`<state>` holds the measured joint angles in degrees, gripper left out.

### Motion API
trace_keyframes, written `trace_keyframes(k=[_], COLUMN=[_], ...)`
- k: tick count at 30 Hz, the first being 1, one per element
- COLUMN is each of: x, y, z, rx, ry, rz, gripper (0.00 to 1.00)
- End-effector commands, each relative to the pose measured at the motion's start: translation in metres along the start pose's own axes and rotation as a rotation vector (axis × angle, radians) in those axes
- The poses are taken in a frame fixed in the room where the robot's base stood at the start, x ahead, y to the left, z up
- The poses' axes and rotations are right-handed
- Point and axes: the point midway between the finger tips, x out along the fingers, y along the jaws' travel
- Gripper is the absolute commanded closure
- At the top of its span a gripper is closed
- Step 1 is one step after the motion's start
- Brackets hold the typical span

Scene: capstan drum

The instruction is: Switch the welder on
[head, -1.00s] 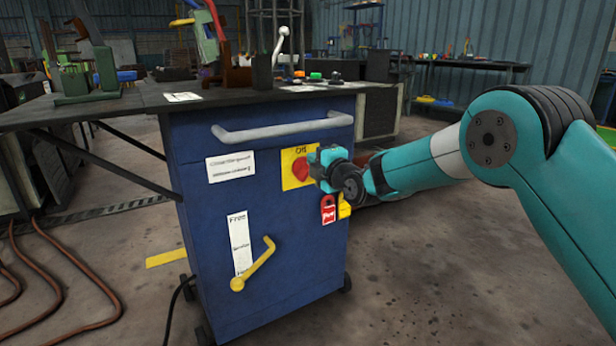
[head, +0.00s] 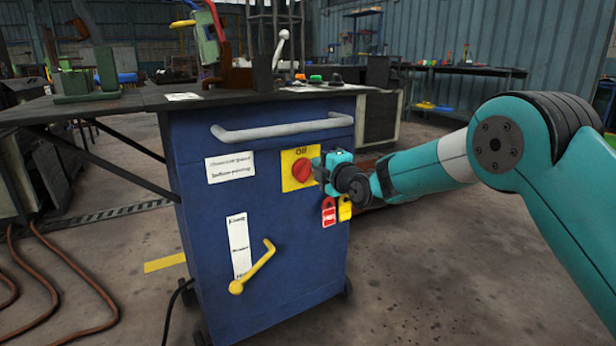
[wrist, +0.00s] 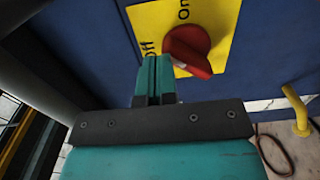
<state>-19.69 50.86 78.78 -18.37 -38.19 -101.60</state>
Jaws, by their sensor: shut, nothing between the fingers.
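The red rotary knob (head: 301,169) sits on a yellow plate (head: 287,181) on the front of the blue cabinet (head: 215,135). "Off" is written above the knob in the head view. In the wrist view the red knob (wrist: 190,50) stands on the yellow plate (wrist: 226,15), with "On" at the top and "Off" at the left. I cannot tell which mark the knob points to. My gripper (head: 318,168) is just right of the knob. Its fingers (wrist: 154,62) are shut and empty, beside the knob and seemingly apart from it.
A red tag (head: 328,212) and a yellow tag (head: 344,209) hang below my gripper. A grey bar handle (head: 283,129) crosses above the knob. A yellow lever (head: 254,267) juts out lower down. A dark bench top (head: 130,103) is above left. Floor at right is open.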

Motion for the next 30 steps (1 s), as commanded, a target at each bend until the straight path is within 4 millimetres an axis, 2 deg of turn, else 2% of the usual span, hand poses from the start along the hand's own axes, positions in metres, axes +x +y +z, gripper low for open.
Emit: trace_keyframes(k=[5, 30], x=[0.0001, 0.0002], y=[-0.0053, -0.0051], z=[0.0042, 0.0067], rx=[0.0, 0.0], ry=[-0.001, 0.0], rz=[0.0, 0.0], gripper=[1.0, 1.0])
